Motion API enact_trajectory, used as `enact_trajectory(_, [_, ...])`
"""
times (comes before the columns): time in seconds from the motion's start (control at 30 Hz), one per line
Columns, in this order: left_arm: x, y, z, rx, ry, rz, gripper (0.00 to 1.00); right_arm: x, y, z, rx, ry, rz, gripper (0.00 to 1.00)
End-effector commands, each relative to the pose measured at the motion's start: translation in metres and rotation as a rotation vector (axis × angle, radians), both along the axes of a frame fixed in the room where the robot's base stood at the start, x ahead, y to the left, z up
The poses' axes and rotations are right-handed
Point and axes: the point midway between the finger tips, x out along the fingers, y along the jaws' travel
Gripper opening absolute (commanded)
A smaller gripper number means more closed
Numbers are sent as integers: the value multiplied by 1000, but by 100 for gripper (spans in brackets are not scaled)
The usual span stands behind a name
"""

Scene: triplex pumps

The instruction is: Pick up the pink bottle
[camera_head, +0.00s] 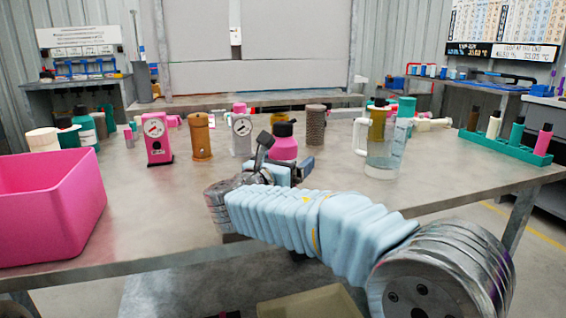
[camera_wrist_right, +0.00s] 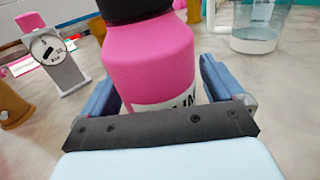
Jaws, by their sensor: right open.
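The pink bottle (camera_head: 284,147) with a black cap stands upright on the grey table in the head view. It fills the middle of the right wrist view (camera_wrist_right: 150,62), its white label partly hidden by the gripper's dark front edge. My right gripper (camera_head: 283,160) is open, with one blue finger on each side of the bottle's lower part. In the right wrist view a gap shows at the right finger; I cannot tell whether the left finger touches. My left gripper is out of view.
A pink gauge box (camera_head: 157,140), a brown cylinder (camera_head: 200,137) and a grey gauge box (camera_head: 241,136) stand left of the bottle. A clear jug (camera_head: 383,152) stands right. A pink bin (camera_head: 45,207) is at left; a green rack (camera_head: 503,145) holds bottles at right.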

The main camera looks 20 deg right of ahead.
Motion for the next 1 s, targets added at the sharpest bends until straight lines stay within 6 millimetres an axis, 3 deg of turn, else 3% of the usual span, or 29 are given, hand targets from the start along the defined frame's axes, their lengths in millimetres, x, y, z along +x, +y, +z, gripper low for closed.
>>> enact_trajectory(0.07, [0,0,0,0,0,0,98,0,0,0,0,0,0,95])
enact_trajectory(0.5, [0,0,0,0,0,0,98,0,1,0,0,0,0,28])
enact_trajectory(0.83, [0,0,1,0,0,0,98,0,1,4,1,-2,0,26])
enact_trajectory(1.0, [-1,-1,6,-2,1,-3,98,0,1,23,2,-4,0,26])
